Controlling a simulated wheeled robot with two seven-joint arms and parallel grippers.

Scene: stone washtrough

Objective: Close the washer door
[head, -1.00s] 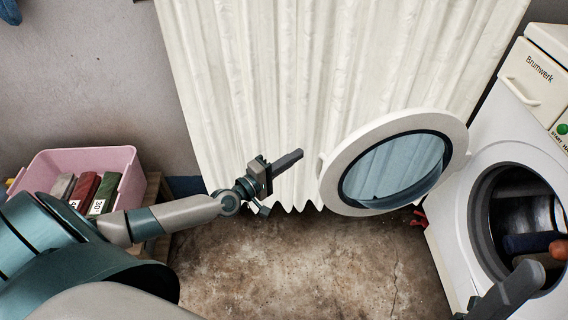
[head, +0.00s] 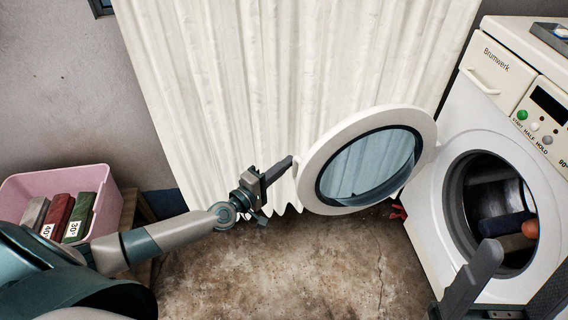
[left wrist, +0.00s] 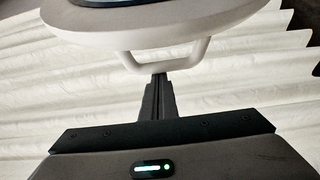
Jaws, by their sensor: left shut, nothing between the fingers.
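The washer door (head: 318,192), a white ring around dark-rimmed glass, stands wide open to the left of the white washer (head: 425,205). The drum opening (head: 490,205) is exposed, with dark blue and orange items inside. My left gripper (head: 287,164) is shut and empty, its fingertips at the door's left edge. In the left wrist view the shut fingers (left wrist: 158,88) point at the door's white handle (left wrist: 168,58); I cannot tell whether they touch it. My right gripper (head: 478,275) shows partly at the lower right, in front of the washer; its jaw state is unclear.
A white curtain (head: 270,70) hangs behind the door. A pink bin (head: 105,205) with labelled bundles stands at the left on a wooden stand. A small red object (head: 398,212) lies by the washer's foot. The stained floor (head: 300,270) between is clear.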

